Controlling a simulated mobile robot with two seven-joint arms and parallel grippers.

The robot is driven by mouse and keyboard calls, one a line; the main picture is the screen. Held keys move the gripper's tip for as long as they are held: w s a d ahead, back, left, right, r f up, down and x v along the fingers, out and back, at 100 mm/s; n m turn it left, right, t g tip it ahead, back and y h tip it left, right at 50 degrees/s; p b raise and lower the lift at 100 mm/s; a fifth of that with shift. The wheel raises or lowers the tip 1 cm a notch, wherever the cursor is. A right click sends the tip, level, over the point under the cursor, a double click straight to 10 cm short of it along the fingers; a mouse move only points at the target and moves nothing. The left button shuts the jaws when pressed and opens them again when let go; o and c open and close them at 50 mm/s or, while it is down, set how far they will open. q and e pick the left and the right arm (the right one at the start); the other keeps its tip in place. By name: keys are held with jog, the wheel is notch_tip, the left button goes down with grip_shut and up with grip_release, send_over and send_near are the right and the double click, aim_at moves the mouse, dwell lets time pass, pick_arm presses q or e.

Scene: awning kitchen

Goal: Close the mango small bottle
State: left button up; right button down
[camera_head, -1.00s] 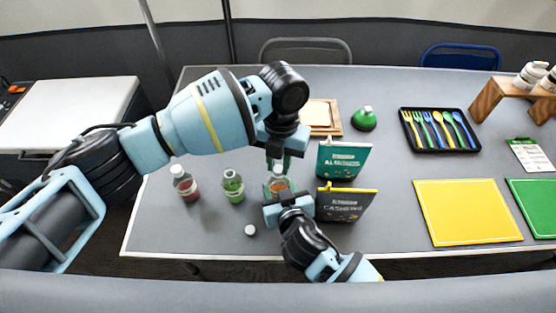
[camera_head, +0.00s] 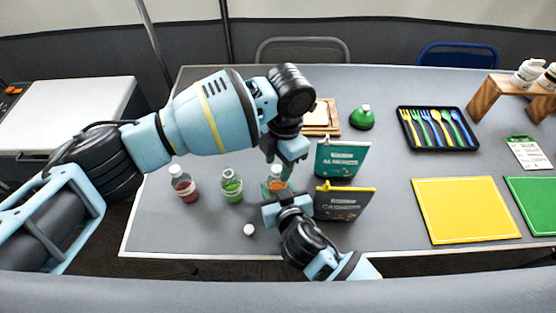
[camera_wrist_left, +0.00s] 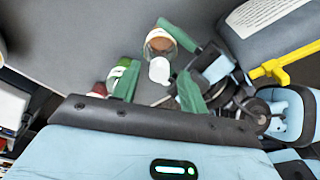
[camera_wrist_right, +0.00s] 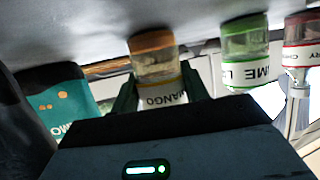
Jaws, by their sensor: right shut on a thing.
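The mango bottle (camera_head: 277,185), clear with an orange fill, stands among the bottles. Its label shows in the right wrist view (camera_wrist_right: 162,95). My right gripper (camera_wrist_right: 158,90) is shut around its body. My left gripper (camera_head: 283,160) is above the bottle, fingers pointing down. In the left wrist view its two green fingers (camera_wrist_left: 157,85) are spread apart. A white round piece (camera_wrist_left: 159,70) shows between them over the bottle; I cannot tell whether it is a cap or the neck. A small white cap (camera_head: 249,230) lies on the table near the front edge.
The lime bottle (camera_head: 231,187) and the cherry bottle (camera_head: 184,184) stand to the left. The almonds box (camera_head: 341,160) and cashews box (camera_head: 342,202) stand close on the right. A green bottle (camera_head: 362,119) and a wooden board (camera_head: 322,118) are behind. The front left table is mostly clear.

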pick_arm(q)
jog(key=shift+r, duration=2.25)
jog(key=shift+c, duration=0.4)
